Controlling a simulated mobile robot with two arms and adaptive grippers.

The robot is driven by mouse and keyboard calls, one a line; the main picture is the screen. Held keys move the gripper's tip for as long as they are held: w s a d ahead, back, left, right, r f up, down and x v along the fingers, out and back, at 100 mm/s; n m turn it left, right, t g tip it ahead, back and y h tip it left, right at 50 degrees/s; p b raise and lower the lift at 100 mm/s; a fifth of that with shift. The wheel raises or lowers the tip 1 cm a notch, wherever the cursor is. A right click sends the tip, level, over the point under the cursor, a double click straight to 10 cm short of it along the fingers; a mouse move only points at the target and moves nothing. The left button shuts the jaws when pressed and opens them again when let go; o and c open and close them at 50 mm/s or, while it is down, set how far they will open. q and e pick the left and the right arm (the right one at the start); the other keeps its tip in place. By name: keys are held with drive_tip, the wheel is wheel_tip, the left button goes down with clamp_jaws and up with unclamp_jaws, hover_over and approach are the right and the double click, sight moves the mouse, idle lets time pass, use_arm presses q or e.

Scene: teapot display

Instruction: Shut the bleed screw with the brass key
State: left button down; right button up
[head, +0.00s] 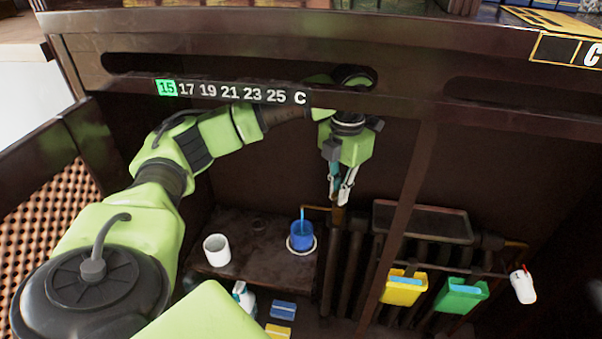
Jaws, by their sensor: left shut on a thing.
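The bleed screw is hidden or too small to make out at the fingertips. I cannot tell whether the key is seated on it. My right gripper is out of view.
A brown bench (262,262) left of the radiator holds a white mug (216,250) and a blue cup (301,237). Yellow (403,291) and green (460,297) containers hang on the radiator beside a white valve head (522,285). A temperature strip (230,92) shows 15 lit.

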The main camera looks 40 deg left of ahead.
use_arm(q)
drive_tip(key=shift+w+m, duration=0.3)
drive_tip(key=shift+m, duration=0.8)
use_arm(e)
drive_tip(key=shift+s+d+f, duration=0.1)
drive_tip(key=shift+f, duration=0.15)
use_arm(q)
drive_tip(key=m, duration=0.5)
drive_tip(key=shift+d, duration=0.1)
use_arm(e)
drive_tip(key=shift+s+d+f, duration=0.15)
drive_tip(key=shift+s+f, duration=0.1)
use_arm(q)
drive_tip(key=m, duration=0.5)
drive_tip(key=shift+d, duration=0.1)
drive_tip(key=shift+r+p, duration=0.6)
drive_tip(key=shift+p, duration=0.05)
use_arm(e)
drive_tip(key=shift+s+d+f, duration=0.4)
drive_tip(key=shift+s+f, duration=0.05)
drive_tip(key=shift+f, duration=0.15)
use_arm(q)
drive_tip(key=shift+w+d+r, duration=0.1)
drive_tip(key=shift+d, duration=0.1)
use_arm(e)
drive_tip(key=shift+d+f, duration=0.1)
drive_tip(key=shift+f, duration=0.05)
